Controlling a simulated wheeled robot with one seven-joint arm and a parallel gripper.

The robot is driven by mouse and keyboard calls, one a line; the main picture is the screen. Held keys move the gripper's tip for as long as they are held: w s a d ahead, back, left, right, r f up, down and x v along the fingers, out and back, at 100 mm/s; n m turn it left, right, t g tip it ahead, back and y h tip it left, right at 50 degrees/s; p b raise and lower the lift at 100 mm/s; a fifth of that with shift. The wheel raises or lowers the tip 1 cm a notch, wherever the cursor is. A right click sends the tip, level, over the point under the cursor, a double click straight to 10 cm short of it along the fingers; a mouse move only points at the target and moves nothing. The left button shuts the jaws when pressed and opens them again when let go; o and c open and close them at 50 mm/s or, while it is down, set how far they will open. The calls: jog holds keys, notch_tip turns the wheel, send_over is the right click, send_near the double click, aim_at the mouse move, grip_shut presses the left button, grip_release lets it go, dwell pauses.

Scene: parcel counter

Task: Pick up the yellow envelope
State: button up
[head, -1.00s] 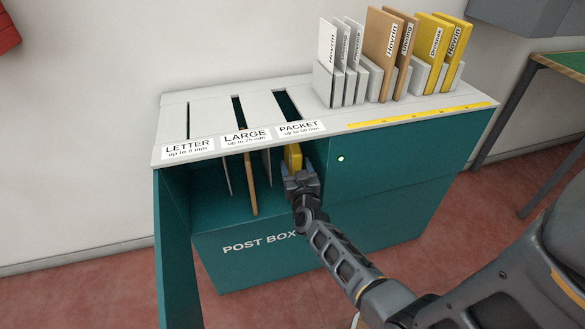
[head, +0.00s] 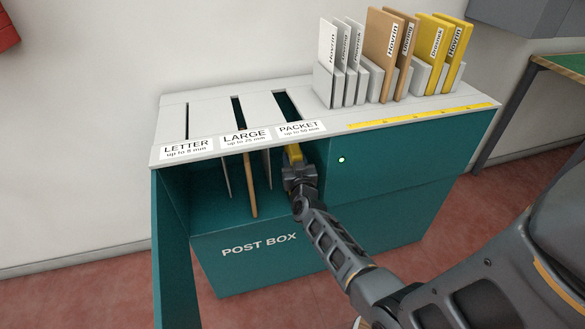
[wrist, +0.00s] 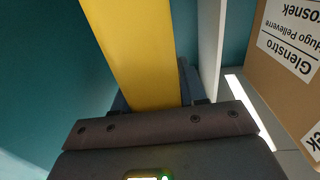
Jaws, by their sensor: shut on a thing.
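A yellow envelope (head: 293,153) is inside the open front of the teal post box (head: 350,215), below the PACKET slot. My gripper (head: 296,163) reaches in from the front and is shut on its near end. In the wrist view the yellow envelope (wrist: 135,50) stands up from between the jaws, which are mostly hidden behind the wrist housing. Other yellow envelopes (head: 446,50) stand in the rack on top at the right.
A brown envelope (head: 249,185) and thin grey dividers stand left of my gripper inside the box. The brown one shows close by in the wrist view (wrist: 280,85). White (head: 340,60) and brown envelopes (head: 390,55) stand in the rack. A teal door hangs open at left.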

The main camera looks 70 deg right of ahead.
grip_shut()
